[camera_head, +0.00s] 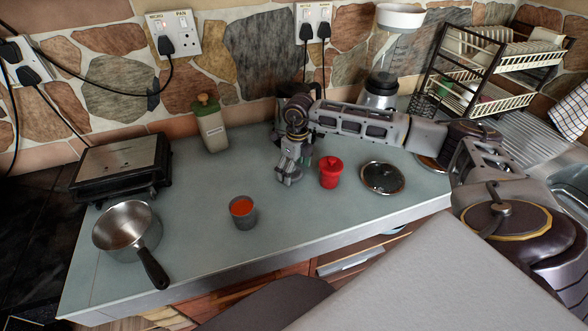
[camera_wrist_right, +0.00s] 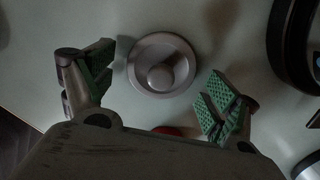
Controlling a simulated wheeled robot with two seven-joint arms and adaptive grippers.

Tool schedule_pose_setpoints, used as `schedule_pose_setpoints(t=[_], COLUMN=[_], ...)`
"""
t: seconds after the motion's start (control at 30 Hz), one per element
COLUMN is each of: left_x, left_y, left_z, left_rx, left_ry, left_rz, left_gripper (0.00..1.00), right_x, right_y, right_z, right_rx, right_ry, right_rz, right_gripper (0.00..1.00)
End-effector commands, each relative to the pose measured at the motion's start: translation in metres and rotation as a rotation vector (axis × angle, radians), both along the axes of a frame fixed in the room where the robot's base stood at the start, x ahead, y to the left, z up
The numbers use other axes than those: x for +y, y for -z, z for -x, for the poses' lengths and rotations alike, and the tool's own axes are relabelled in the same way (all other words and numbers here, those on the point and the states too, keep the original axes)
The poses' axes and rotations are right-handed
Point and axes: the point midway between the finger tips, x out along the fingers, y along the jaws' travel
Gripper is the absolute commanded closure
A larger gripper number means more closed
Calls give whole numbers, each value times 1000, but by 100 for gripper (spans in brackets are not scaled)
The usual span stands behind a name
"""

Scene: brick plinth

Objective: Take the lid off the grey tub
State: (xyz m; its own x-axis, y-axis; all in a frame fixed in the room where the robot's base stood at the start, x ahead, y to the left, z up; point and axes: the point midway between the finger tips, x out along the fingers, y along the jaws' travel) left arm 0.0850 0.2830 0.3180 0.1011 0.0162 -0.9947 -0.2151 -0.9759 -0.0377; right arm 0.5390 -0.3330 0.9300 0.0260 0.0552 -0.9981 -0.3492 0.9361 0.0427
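A round grey lid with a raised rim and central knob (camera_wrist_right: 162,62) lies between my right fingers in the right wrist view. What it sits on cannot be told, as it is seen from above. In the head view my right gripper (camera_head: 288,170) points down over the counter and hides most of this spot. The right wrist view shows my right gripper (camera_wrist_right: 157,80) open, green-padded fingers on either side of the lid, apart from it. My left gripper is not in view.
A red lidded tub (camera_head: 330,174) stands close right of the gripper. A dark grey cup with orange contents (camera_head: 243,214) stands front left. A pan lid (camera_head: 382,178), saucepan (camera_head: 125,228), green-grey canister (camera_head: 212,126) and black grill (camera_head: 122,166) share the counter.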

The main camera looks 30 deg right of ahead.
Motion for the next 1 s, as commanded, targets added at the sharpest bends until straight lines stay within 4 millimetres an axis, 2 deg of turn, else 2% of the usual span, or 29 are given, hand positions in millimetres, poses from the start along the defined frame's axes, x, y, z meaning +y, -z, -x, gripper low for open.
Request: schedule_pose_setpoints(t=[0.37,0.53,0.67,1.0], left_x=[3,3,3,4], left_y=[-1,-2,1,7], left_z=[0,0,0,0], left_rx=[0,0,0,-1], left_ry=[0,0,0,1], left_rz=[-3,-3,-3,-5], left_gripper=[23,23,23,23], right_x=[0,0,-1,-4], right_y=[-1,-8,-22,-71], right_z=[0,0,0,1], right_rx=[0,-2,-2,-3], right_ry=[0,0,0,0], right_rz=[0,-1,0,-1], right_gripper=[11,11,11,11])
